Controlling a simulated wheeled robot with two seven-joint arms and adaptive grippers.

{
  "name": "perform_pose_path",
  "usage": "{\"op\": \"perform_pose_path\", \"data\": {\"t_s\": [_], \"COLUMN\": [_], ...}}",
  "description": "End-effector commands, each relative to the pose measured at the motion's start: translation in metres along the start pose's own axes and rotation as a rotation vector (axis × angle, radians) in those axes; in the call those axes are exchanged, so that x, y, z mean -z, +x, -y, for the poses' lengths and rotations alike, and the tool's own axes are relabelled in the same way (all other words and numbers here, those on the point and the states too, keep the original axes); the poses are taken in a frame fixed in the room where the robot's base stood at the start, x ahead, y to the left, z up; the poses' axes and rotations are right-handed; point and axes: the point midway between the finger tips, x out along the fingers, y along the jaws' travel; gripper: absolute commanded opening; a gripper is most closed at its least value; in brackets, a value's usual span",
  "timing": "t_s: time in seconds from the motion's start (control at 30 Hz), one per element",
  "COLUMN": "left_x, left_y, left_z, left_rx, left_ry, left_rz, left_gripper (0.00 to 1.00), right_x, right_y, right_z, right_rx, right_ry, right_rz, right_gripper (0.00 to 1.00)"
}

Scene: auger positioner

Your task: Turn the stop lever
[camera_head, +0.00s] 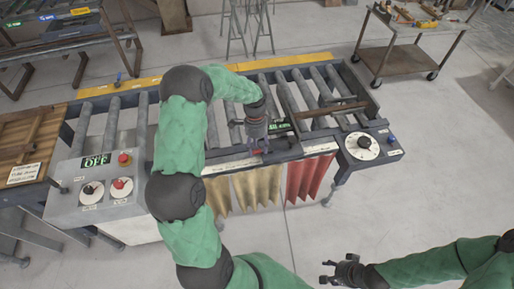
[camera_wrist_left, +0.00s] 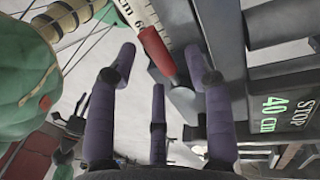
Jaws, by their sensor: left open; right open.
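The stop lever has a red handle (camera_wrist_left: 156,52) on a grey metal arm, seen in the left wrist view; a bit of red (camera_head: 258,151) shows beside my gripper in the head view. My left gripper (camera_head: 258,143) is over the front rail of the roller table. In the left wrist view its purple fingers (camera_wrist_left: 161,62) are open, with the red handle in the gap between the tips. I cannot tell whether they touch it. My right gripper (camera_head: 328,270) is open and empty, low in front of the table.
A display reading STOP 40 cm (camera_wrist_left: 284,113) is beside the lever. A control box (camera_head: 97,196) with an OFF display is at the left, and a white dial (camera_head: 362,146) at the right end. Yellow (camera_head: 257,187) and red curtains (camera_head: 309,177) hang in front. A cart (camera_head: 410,50) stands behind.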

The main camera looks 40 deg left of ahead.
Motion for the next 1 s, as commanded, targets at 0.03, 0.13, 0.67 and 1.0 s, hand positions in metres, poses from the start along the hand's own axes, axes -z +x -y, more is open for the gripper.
{"op": "perform_pose_path", "data": {"t_s": [0.03,0.13,0.67,1.0], "left_x": [0.001,0.001,0.000,0.000], "left_y": [-0.007,-0.024,-0.108,-0.113], "left_z": [0.001,0.001,0.001,0.000], "left_rx": [0.004,0.004,0.002,0.000], "left_ry": [0.000,0.000,0.002,0.001], "left_rz": [-0.002,-0.002,-0.001,0.000], "left_gripper": [0.51,0.51,0.51,0.51], "right_x": [0.000,0.000,0.000,0.000], "right_y": [0.000,0.000,0.000,0.000], "right_z": [0.000,0.000,0.000,0.000], "right_rx": [0.000,0.000,0.000,0.000], "right_ry": [0.000,0.000,0.000,0.000], "right_rz": [0.000,0.000,0.000,0.000], "right_gripper": [0.51,0.51,0.51,0.51]}}
